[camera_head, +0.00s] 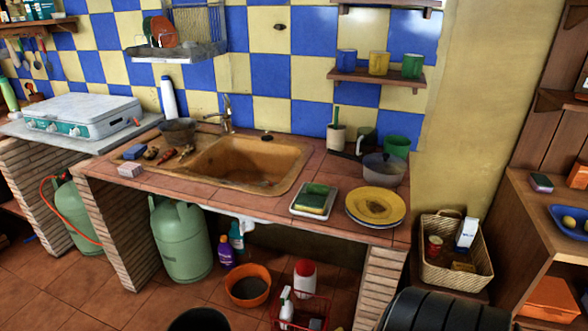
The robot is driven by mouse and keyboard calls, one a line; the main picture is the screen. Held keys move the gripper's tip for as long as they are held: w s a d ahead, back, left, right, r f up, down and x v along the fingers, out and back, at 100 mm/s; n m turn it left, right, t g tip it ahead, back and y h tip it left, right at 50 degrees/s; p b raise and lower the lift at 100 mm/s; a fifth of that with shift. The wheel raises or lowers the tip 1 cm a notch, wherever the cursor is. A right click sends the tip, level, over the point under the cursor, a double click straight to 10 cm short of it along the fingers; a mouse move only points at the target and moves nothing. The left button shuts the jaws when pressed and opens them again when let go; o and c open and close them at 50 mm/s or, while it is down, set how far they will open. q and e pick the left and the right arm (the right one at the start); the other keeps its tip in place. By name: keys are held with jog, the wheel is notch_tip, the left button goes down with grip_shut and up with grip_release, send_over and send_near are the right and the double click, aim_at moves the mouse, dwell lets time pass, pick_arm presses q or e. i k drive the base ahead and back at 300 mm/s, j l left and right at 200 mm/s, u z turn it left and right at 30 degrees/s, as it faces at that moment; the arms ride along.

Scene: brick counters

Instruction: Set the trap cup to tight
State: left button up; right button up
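The sink basin (240,165) is set into the tiled counter. Below the counter's front edge, a white plumbing piece (244,222) shows under the sink. It looks like part of the sink drain and trap. It is small and partly hidden by the counter edge and shadow, so I cannot make out the trap cup itself or tell whether it is tight or loose. Neither of my grippers can be made out in this view.
Under the counter stand a green gas cylinder (180,240), a purple bottle (225,252), an orange basin (248,286) and a red crate (300,316) with bottles. A wicker basket (452,272) is at the right. Dark rounded shapes cover parts of the bottom edge.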

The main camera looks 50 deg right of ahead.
aim_at(245, 225)
jog(key=z, duration=1.3)
